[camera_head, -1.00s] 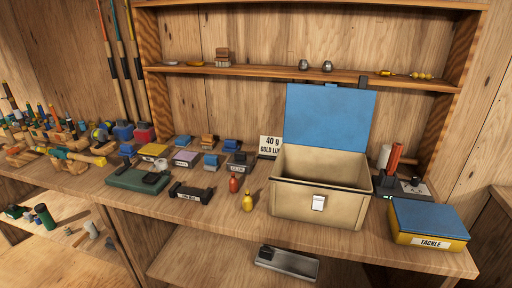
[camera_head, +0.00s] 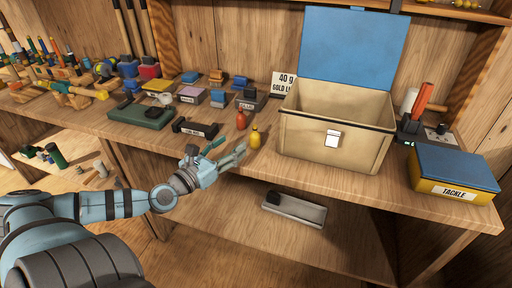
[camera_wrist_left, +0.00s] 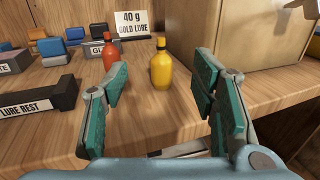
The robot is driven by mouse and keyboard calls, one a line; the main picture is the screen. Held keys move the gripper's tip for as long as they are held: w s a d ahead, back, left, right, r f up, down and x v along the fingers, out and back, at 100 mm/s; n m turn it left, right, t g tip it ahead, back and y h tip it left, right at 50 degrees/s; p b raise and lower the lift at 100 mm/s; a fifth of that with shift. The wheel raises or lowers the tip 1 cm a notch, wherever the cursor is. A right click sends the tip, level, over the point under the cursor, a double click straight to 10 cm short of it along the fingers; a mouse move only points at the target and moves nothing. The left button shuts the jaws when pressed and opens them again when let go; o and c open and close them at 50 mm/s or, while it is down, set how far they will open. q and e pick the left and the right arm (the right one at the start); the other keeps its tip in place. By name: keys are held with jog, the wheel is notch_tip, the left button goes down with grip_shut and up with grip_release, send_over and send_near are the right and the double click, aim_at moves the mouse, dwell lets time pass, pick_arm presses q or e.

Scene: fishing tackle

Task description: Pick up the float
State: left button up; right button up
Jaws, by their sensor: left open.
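No thing in view is labelled as the float, so I cannot tell for certain which it is. Two small bottle-shaped things stand upright on the bench: a yellow one (camera_head: 255,139) and a red one (camera_head: 241,120). In the left wrist view, the yellow one (camera_wrist_left: 161,68) stands ahead between the open fingers, and the red one (camera_wrist_left: 110,55) is partly behind the left finger. My left gripper (camera_head: 226,151) is open and empty at the bench's front edge, just short of the yellow one. My right gripper is out of view.
The open cream box (camera_head: 337,140) with a blue lid stands right of the bottles. A black lure rest (camera_head: 195,129) lies to their left. A sign (camera_head: 283,83) stands behind. A blue and yellow tackle box (camera_head: 454,174) sits at right.

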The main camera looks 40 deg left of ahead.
aim_at(253, 132)
pick_arm(q)
jog(key=w, duration=0.1)
jog(key=w+b, duration=0.1)
jog(key=w, duration=0.2)
jog(key=shift+w+a+f+b, duration=0.15)
jog(key=shift+a+f+b, duration=0.15)
jog(key=shift+f+b, duration=0.05)
jog(key=shift+w+r+p, duration=0.25)
jog(key=shift+w+p, duration=0.8)
jog(key=shift+w+d, duration=0.1)
jog(key=shift+w, duration=0.1)
jog(key=w+p, duration=0.1)
jog(key=p, duration=0.1)
jog(key=w+p, duration=0.3)
jog(key=p, duration=0.1)
jog(key=shift+w+d+f, duration=0.1)
jog(key=shift+w+f, duration=0.2)
jog(key=shift+w, duration=0.1)
jog(key=shift+w+d+f+p, duration=0.1)
jog(key=shift+w+f+p, duration=0.05)
jog(key=shift+p, duration=0.15)
jog(key=shift+f, duration=0.15)
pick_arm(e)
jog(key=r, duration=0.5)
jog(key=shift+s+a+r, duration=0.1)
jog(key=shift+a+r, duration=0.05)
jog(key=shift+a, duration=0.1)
